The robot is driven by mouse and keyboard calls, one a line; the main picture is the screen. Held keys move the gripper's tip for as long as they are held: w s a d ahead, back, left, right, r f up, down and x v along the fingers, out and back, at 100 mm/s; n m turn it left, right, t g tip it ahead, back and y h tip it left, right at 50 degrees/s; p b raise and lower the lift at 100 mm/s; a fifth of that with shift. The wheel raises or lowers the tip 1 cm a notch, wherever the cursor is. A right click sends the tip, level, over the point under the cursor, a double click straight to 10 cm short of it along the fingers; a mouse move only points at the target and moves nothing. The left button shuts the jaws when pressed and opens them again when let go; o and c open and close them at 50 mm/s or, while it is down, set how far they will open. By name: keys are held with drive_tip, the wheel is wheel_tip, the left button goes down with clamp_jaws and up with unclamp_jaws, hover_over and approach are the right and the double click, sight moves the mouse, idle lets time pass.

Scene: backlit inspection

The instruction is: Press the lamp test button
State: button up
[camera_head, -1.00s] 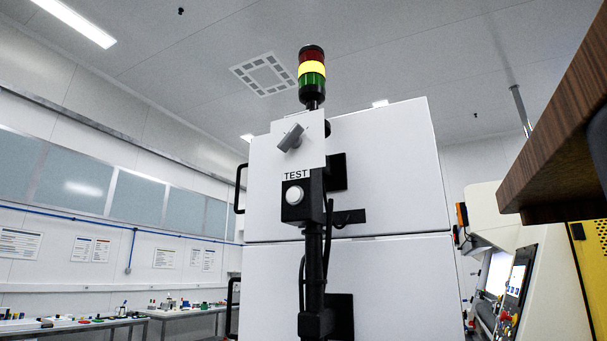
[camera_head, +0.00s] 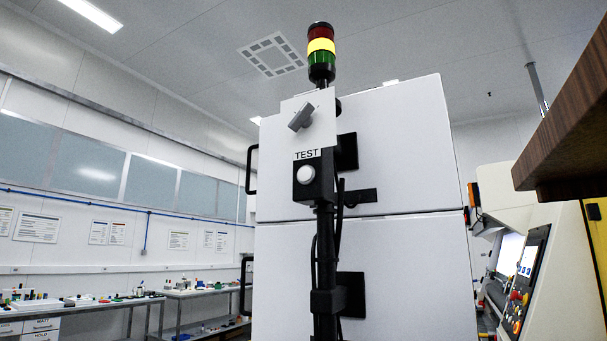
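The lamp test button (camera_head: 306,174) is a round white button on a black box (camera_head: 318,186) in the middle of the view. A label reading TEST (camera_head: 307,154) sits just above it. The box is on a black post (camera_head: 325,255) in front of a white cabinet. Above the label is a white plate with a grey rotary handle (camera_head: 301,117). A stack light (camera_head: 321,52) tops the post, with red, yellow and green sections; the yellow looks brightest. My gripper is not in view.
The large white cabinet (camera_head: 400,150) stands behind the post, with a black handle (camera_head: 251,170) at its left. A brown wooden edge (camera_head: 565,135) juts in at upper right. A machine with a control panel (camera_head: 527,275) is at right. Benches with small items (camera_head: 90,300) line the left.

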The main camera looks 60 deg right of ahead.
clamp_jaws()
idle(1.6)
